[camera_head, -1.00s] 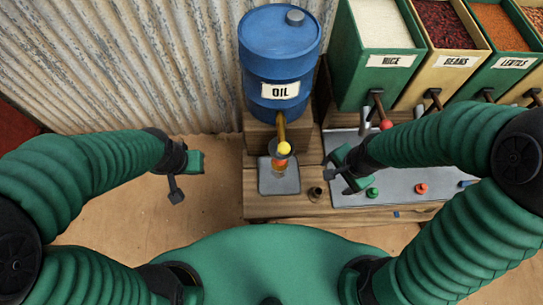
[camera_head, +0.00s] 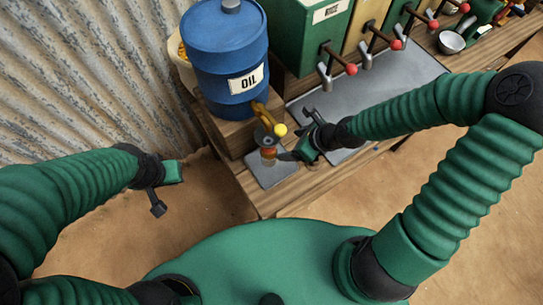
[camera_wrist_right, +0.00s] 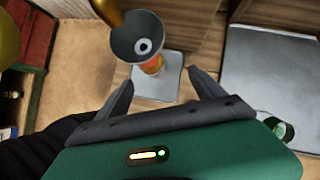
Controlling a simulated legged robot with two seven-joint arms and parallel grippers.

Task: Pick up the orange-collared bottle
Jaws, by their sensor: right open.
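The orange-collared bottle (camera_head: 268,153) stands on a grey pad (camera_head: 272,174) under the oil drum's tap. A grey funnel mouth (camera_wrist_right: 137,42) sits above the orange collar (camera_wrist_right: 153,64) in the right wrist view and hides part of the bottle. My right gripper (camera_head: 294,142) is just right of the bottle, its fingers pointing towards it. In the wrist view its two fingers (camera_wrist_right: 163,82) are spread, with the bottle ahead between the tips and nothing held. My left gripper (camera_head: 166,188) hangs over bare floor at the left, away from the bottle; its jaw opening is unclear.
The blue oil drum (camera_head: 224,50) stands on a wooden block behind the bottle, its yellow-knobbed tap (camera_head: 280,130) close to my right gripper. A grey tray (camera_head: 385,92) and dispenser bins with red-knobbed levers (camera_head: 352,69) are to the right. The floor left of the counter is clear.

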